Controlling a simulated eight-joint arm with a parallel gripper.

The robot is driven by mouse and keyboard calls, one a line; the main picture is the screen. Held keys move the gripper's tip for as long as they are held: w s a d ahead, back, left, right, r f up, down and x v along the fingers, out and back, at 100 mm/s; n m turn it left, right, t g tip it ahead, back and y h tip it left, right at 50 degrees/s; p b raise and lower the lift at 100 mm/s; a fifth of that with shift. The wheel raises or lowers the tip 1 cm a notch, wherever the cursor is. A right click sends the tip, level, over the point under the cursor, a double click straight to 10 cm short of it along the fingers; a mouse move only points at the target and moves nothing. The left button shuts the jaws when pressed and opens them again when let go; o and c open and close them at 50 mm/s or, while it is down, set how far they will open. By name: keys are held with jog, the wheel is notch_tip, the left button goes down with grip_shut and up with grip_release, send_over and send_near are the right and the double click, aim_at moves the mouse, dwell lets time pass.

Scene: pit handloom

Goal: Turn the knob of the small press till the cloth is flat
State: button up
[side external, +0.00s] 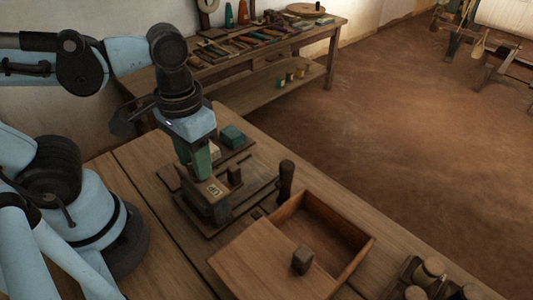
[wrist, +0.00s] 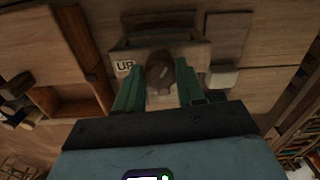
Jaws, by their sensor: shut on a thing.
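The small wooden press (side external: 216,208) stands on the bench below my gripper, with a pale "UP" label on its block. It also shows in the wrist view (wrist: 199,52), with the label at its left. My gripper (side external: 205,176) points down at the press; its green fingers also show in the wrist view (wrist: 160,85). They are shut on the brown rounded knob (wrist: 160,70), one finger on each side. The fingers hide the knob in the side view. I cannot make out the cloth or whether it is flat.
A teal block (side external: 232,136) lies behind the press. A dark upright handle (side external: 286,178) stands to its right. An open wooden box (side external: 345,236) with a knobbed lid (side external: 262,262) is at the front right, near several spools (side external: 430,270). A back table (side external: 300,42) holds tools.

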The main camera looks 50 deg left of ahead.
dwell(0.3)
jog(key=o, duration=1)
jog(key=shift+o, duration=0.2)
notch_tip(320, 180, up, 12)
jog(key=w+a+f+m+t, duration=0.1)
jog(key=w+a+f+t, duration=0.4)
jog(key=w+f+t, duration=0.2)
jog(key=x, duration=0.4)
jog(key=shift+w+a+r, duration=0.2)
jog(key=shift+w+a, duration=0.05)
